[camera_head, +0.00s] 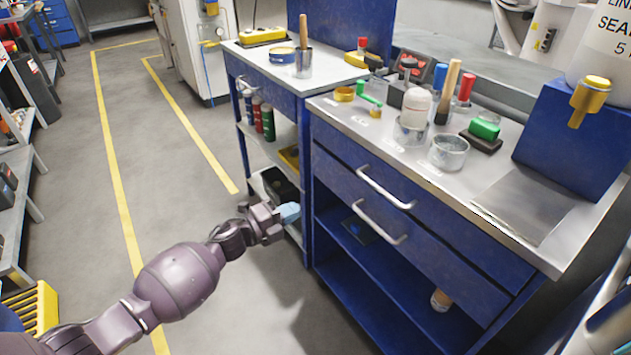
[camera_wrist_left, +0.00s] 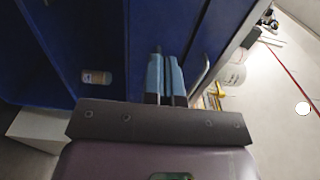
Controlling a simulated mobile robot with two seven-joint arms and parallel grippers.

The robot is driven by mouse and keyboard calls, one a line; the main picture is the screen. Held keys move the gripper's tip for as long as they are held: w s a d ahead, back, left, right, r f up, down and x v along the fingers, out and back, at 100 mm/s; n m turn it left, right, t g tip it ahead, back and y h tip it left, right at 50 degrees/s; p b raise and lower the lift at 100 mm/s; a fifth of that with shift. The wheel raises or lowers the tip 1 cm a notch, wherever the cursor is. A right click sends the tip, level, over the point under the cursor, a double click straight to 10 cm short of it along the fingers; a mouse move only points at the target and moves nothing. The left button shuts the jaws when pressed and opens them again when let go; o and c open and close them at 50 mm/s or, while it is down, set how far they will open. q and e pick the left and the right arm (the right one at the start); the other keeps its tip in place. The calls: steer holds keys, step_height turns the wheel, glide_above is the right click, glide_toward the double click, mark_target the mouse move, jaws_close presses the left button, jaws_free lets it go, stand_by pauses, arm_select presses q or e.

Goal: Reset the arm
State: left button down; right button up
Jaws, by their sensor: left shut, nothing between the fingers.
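My left gripper (camera_head: 289,212) is in the head view, at the end of the purple arm that comes in from the lower left. It is in front of the gap between the two blue workbenches, below their tops. In the left wrist view its two light blue fingers (camera_wrist_left: 165,75) lie side by side, shut, with nothing between them. They point toward the blue bench. My right gripper is in neither view.
The near blue bench (camera_head: 430,225) has two drawers with metal handles and an open shelf below. Its top holds cups, brushes and a white bottle (camera_head: 416,105). A second bench (camera_head: 275,80) stands behind. The floor (camera_head: 150,170) on the left is clear.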

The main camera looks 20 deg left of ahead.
arm_select(q)
steer(key=s+a+f+n+y, duration=0.1)
steer(key=s+f+n+y, duration=0.2)
steer(key=s+n, duration=0.55)
steer(key=s+a+f+n+g+y, duration=0.1)
steer(key=s+f+n+y, duration=0.2)
steer(key=s, duration=1)
steer(key=s+a+f+n+y, duration=0.1)
steer(key=s+f+n+y, duration=0.2)
steer(key=s+n, duration=0.55)
steer(key=s+r+n+g+y, duration=0.2)
steer(key=s+n+g, duration=0.1)
steer(key=s, duration=1.2)
step_height(320, 180, up, 10)
steer(key=a+n+p, duration=0.1)
steer(key=p, duration=1.1)
steer(key=shift+w+a+t+p, duration=0.15)
steer(key=shift+w+t+p, duration=0.15)
steer(key=shift+t+p, duration=0.1)
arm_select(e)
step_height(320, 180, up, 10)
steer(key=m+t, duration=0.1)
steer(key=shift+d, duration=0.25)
